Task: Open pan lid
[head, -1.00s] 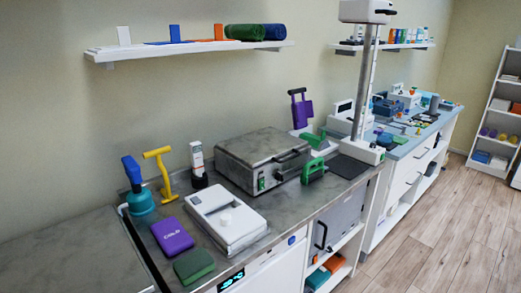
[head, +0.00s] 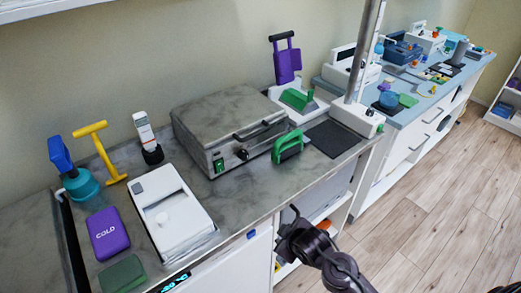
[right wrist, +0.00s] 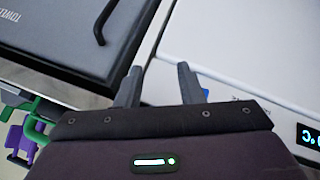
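A grey metal pan unit (head: 225,125) stands on the counter with its flat lid (head: 228,108) down. A dark bar handle (head: 260,130) runs along its front edge, above a black knob (head: 242,154) and a green switch (head: 218,163). My right gripper (head: 290,232) is in front of the counter, below and apart from the pan. In the right wrist view its two fingers (right wrist: 160,80) are spread with nothing between them. The pan and its lid cannot be made out there. My left gripper is not in view.
A green-handled tool (head: 288,146) stands just right of the pan. A white scale-like device (head: 172,212), a purple COLD pack (head: 107,233) and a green pad (head: 122,274) lie to the left. A dark towel cabinet front (right wrist: 60,45) with a bar handle fills the wrist view's upper left.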

